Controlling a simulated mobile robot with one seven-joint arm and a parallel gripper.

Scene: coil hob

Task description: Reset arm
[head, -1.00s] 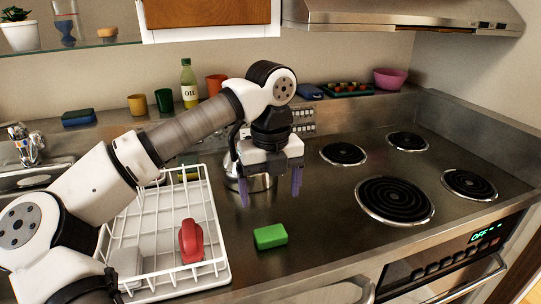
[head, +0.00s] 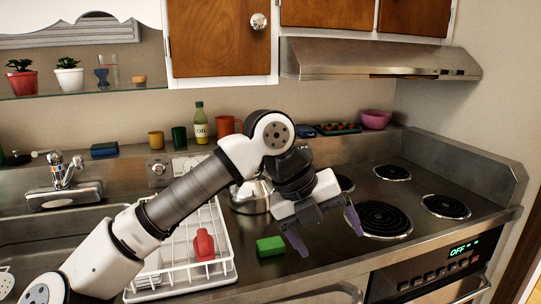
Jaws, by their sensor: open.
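My arm reaches in from the lower left and is bent at the elbow, passing in front of the back wall and part of the dish rack. The gripper is tilted, with its fingers pointing down and to the right. It partly covers the coils behind it.
A white dish rack (head: 228,268) holds a red item (head: 204,244). The coil hob (head: 443,206) is right, the range hood (head: 380,60) above. An oil bottle (head: 200,124) stands on the back ledge.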

